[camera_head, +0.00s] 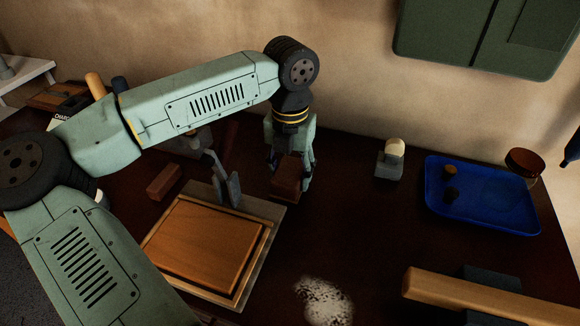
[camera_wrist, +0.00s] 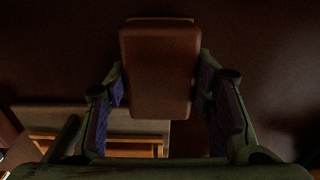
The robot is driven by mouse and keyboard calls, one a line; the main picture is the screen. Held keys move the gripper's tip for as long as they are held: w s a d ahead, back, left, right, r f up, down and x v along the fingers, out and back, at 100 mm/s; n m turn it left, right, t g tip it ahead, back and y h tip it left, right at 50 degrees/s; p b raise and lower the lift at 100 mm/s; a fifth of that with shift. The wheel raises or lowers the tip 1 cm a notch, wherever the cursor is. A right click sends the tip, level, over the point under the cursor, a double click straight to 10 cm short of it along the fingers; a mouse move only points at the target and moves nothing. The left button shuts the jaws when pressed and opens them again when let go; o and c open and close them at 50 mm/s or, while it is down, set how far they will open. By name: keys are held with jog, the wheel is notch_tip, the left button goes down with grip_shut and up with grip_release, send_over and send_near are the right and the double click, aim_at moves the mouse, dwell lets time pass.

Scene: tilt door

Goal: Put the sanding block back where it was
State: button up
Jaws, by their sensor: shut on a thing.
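A brown block (camera_head: 287,178), which looks like the sanding block, is in my gripper (camera_head: 290,180). In the wrist view the block (camera_wrist: 160,70) sits upright in the picture between the two fingers of my gripper (camera_wrist: 165,95), which are shut on its sides. It is over the dark table, to the right of the framed wooden door panel (camera_head: 207,247). I cannot tell whether the block touches the table. A similar reddish-brown block (camera_head: 164,181) lies on the table left of the panel, behind it.
A grey upright bracket (camera_head: 228,182) stands at the panel's back edge. A small grey holder with a pale knob (camera_head: 391,158) and a blue tray (camera_head: 484,215) with small dark pieces are to the right. White powder (camera_head: 324,300) lies in front. A wooden bar (camera_head: 480,297) is front right.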

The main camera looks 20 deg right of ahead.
aim_at(290, 171)
jog(key=shift+f+b, duration=0.25)
jog(key=shift+b, duration=0.1)
jog(key=o, duration=1.1)
jog(key=shift+r, duration=0.1)
notch_tip(290, 171, up, 12)
jog(key=shift+r+b, duration=0.2)
jog(key=shift+b, duration=0.15)
